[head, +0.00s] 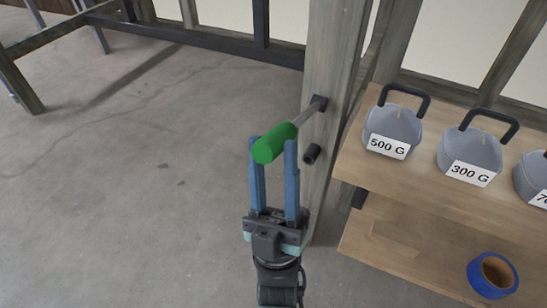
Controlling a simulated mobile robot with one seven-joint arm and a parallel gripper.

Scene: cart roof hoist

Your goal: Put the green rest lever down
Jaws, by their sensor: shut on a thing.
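The green rest lever (275,143) has a thick green grip on a thin grey rod. The rod runs up and right to a dark pivot on the wooden post (335,80). The lever sticks out toward the camera from the post. My gripper (273,146) is shut on the green grip, with one blue finger on each side of it. A short dark peg (312,154) sticks out of the post below the pivot, apart from the lever. The post's lower part is partly hidden behind my gripper.
On the right, a wooden shelf (428,194) holds grey weights, including one marked 500 G (392,130) and one marked 300 G (469,157). A blue tape roll (492,274) lies on the lower shelf. The concrete floor (120,190) on the left is clear.

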